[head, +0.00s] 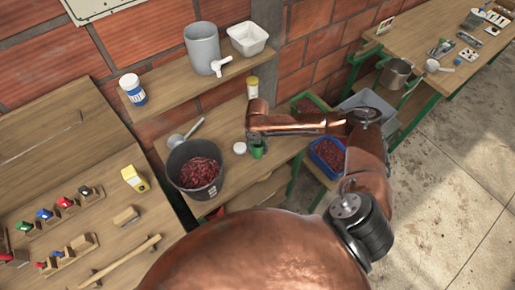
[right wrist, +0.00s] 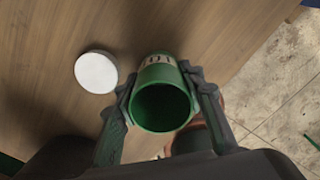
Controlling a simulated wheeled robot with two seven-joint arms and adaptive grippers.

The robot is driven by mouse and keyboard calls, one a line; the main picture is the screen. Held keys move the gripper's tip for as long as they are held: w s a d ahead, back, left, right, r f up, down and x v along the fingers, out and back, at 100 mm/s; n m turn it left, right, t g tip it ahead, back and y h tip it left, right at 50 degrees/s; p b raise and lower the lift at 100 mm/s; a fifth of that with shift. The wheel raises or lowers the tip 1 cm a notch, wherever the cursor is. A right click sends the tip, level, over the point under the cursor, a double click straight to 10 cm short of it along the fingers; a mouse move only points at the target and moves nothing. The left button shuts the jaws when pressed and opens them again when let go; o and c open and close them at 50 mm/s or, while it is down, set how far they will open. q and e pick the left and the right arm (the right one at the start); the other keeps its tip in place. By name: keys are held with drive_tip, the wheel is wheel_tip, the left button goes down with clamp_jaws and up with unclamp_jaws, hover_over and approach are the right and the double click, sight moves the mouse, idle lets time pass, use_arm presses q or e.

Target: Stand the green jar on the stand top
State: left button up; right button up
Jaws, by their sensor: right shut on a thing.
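The green jar (head: 257,150) is at the right part of the wooden bench top (head: 229,185). My right gripper (head: 256,143) is shut on it; in the right wrist view the jar (right wrist: 162,104) sits between both fingers, its open mouth facing the camera and a pale label on its side. It looks empty inside. Whether its base touches the wood I cannot tell. A flat white round disc (head: 239,148) lies left of the jar; it also shows in the right wrist view (right wrist: 96,71). No part is clearly marked as the stand top. My left gripper is out of view.
A black bucket of red cherries (head: 181,178) stands left on the bench, with a ladle (head: 186,133) behind it. A yellow-lidded jar (head: 253,87) stands at the back. A grey tank (head: 202,47) is on the shelf above. Blue and green crates (head: 327,158) lie right.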

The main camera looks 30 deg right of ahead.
drive_tip(key=o, duration=1.3)
wheel_tip(320, 180, up, 12)
drive_tip(key=shift+r, duration=0.1)
